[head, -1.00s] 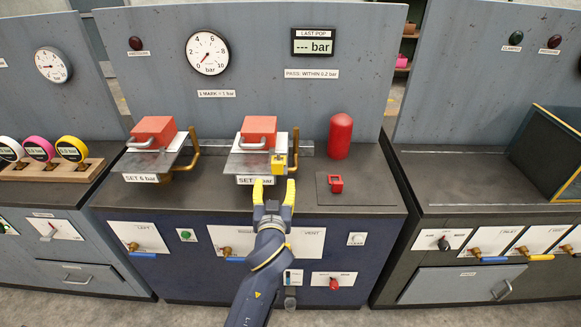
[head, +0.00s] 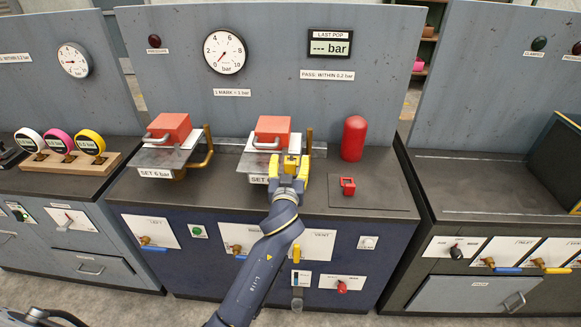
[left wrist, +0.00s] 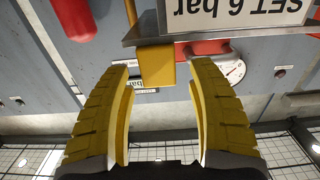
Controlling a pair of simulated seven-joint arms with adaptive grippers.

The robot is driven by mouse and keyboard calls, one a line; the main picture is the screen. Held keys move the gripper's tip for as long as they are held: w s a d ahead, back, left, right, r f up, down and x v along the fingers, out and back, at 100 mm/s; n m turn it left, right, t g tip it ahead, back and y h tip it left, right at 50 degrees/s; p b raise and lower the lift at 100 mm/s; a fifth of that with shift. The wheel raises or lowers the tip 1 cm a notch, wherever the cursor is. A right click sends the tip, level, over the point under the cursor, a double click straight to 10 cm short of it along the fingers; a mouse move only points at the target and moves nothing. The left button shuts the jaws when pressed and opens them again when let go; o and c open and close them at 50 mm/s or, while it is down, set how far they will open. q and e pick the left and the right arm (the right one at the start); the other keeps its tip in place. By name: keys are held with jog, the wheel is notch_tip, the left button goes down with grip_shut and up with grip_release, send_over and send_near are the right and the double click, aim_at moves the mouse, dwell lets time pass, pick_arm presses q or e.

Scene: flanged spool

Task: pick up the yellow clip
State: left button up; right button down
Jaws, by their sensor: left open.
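The yellow clip (head: 291,160) is a small yellow block at the right front edge of the right-hand valve stand, by the "SET" label. In the left wrist view the clip (left wrist: 155,67) hangs at the edge of the metal plate, between and just beyond the fingertips. My left gripper (head: 289,172) is open, with one yellow finger on each side of the clip. In the left wrist view the left gripper (left wrist: 160,88) shows a gap between each finger and the clip. The fingers and wrist partly cover the clip in the head view. My right gripper is not in view.
A red block (head: 272,130) with a handle sits on the plate just behind the clip. A brass pipe (head: 308,150) stands close to its right. A red cylinder (head: 354,138) and a small red clip-like piece (head: 347,186) are further right. The bench top between them is clear.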

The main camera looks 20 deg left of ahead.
pick_arm(q)
jog(key=c, duration=1.1)
jog(key=shift+r, duration=0.15)
